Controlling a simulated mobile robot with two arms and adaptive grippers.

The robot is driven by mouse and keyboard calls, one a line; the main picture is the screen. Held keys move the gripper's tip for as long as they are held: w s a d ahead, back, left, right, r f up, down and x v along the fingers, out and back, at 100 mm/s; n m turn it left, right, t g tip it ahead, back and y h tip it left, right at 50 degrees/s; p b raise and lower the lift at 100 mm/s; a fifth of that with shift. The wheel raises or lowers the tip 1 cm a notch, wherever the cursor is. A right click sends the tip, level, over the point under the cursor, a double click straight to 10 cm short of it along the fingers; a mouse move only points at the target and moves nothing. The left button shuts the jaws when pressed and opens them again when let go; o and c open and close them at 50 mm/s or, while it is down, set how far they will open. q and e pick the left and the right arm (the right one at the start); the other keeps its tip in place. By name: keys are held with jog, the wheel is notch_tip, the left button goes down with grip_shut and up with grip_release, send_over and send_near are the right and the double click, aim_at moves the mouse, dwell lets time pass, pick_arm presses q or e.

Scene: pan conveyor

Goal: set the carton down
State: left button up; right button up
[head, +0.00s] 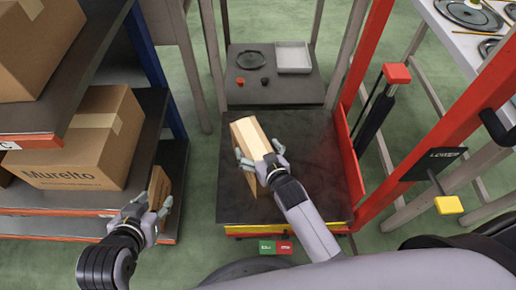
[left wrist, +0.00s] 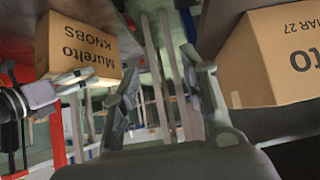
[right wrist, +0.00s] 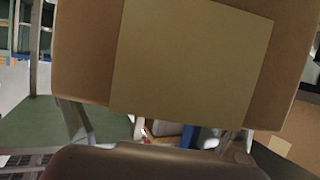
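The carton (head: 246,140), brown with a pale tape strip, is over the dark platform (head: 320,165) of the lift cart. My right gripper (head: 262,166) is shut on its near part, with fingers on both sides. In the right wrist view the carton (right wrist: 80,50) fills the upper middle between the fingers. The left wrist view shows its printed side, "Murelto KNOBS" (left wrist: 78,48), close to the dark surface; I cannot tell whether they touch. My left gripper (head: 148,212) is open and empty, beside the shelf; its fingers show apart in the left wrist view (left wrist: 160,95).
Shelves at left hold a large Murelto carton (head: 80,145), another carton above (head: 35,45) and a small carton (head: 158,187) near my left gripper. A red post (head: 440,130) borders the platform at right. A low table (head: 240,95) with a white tray (head: 292,57) stands behind.

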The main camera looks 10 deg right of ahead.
dwell(0.3)
jog(key=shift+r, duration=0.15)
jog(key=p+v, duration=0.2)
jog(key=v, duration=0.4)
jog(key=shift+s+r, duration=0.1)
jog(key=shift+s, duration=0.1)
pick_arm(q)
jog(key=s+a+f+g, duration=0.1)
jog(key=s+g, duration=0.1)
jog(key=s, duration=0.3)
jog(key=s+a+f+g+y+p, duration=0.1)
jog(key=s+a+g, duration=0.1)
jog(key=s, duration=0.3)
jog(key=shift+f+g+p, duration=0.15)
jog(key=shift+g+p, duration=0.15)
jog(key=shift+g, duration=0.4)
pick_arm(e)
jog(key=s+d+r+g, duration=0.1)
jog(key=s+d+g, duration=0.2)
jog(key=s, duration=0.3)
jog(key=s+d+r+g+h, duration=0.1)
jog(key=s+d+r+g, duration=0.1)
jog(key=s, duration=0.5)
jog(key=s+d+r+g+h, duration=0.1)
jog(key=s+d+g, duration=0.2)
jog(key=s, duration=0.3)
jog(key=shift+s+d+r+g, duration=0.3)
jog(key=shift+d+r+g, duration=0.1)
jog(key=shift+g, duration=0.4)
